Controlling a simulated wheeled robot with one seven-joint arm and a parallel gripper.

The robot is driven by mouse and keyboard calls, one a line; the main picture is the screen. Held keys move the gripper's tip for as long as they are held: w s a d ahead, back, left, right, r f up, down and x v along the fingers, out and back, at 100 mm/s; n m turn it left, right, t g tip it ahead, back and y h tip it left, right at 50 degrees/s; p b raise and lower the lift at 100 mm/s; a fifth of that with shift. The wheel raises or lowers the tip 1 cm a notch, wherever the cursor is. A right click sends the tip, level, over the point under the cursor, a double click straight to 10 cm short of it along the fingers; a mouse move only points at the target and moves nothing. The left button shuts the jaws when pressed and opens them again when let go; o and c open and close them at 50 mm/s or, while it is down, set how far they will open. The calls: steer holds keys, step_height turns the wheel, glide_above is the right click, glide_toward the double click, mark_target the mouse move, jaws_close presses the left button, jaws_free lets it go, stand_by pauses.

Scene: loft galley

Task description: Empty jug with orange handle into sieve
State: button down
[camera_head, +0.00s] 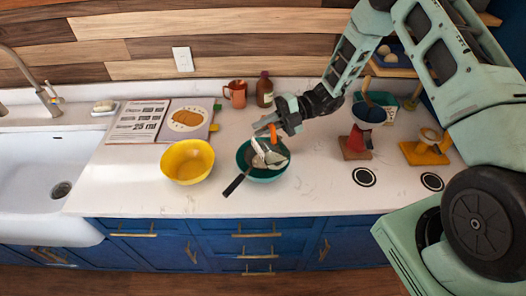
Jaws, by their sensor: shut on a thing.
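My gripper (268,127) is shut on the orange handle (273,134) of a pale grey jug (259,149). The jug is low over the teal bowl (245,168) and looks tilted, but it is too small to tell how far. A sieve with a dark handle (234,186) lies at the bowl, its handle sticking out over the front left rim. Pale material or part of the jug shows over the sieve (272,161); I cannot tell which. The jug's inside is hidden.
A yellow bowl (187,162) stands left of the teal bowl. A copper mug (236,93) and brown bottle (264,90) stand behind. An open book (140,122) and sink (35,165) are left.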

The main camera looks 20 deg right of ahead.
mark_target(277, 146)
steer(key=shift+w+r+m+g, duration=0.15)
steer(key=shift+w+m, duration=0.45)
steer(key=shift+w, duration=0.35)
steer(key=shift+w+r+m+g, duration=0.15)
steer(key=shift+w+m, duration=0.45)
steer(key=shift+w, duration=0.3)
stand_by(0.8)
steer(key=s+n, duration=0.1)
steer(key=s, duration=0.1)
steer(key=s+n+t, duration=0.1)
steer(key=s, duration=0.1)
steer(key=shift+s+f+n, duration=0.1)
steer(key=shift+f+n, duration=0.2)
steer(key=shift+f, duration=0.05)
steer(key=s+f+n+b, duration=0.1)
steer(key=b, duration=0.1)
steer(key=s+f+n+b, duration=0.1)
steer(key=s+b, duration=0.1)
steer(key=s+f+n+t+b, duration=0.1)
steer(key=s+b, duration=0.1)
steer(key=shift+d+f+n+b, duration=0.1)
steer(key=shift+n+b, duration=0.2)
steer(key=shift+b, duration=0.1)
steer(key=s+f+n+t+y+b, duration=0.2)
steer(key=s+f+n+t+b, duration=0.1)
steer(key=s+f+n+b, duration=0.9)
steer(key=shift+s+n+b, duration=0.25)
steer(key=shift+n+b, duration=0.75)
steer(key=shift+b, duration=1.7)
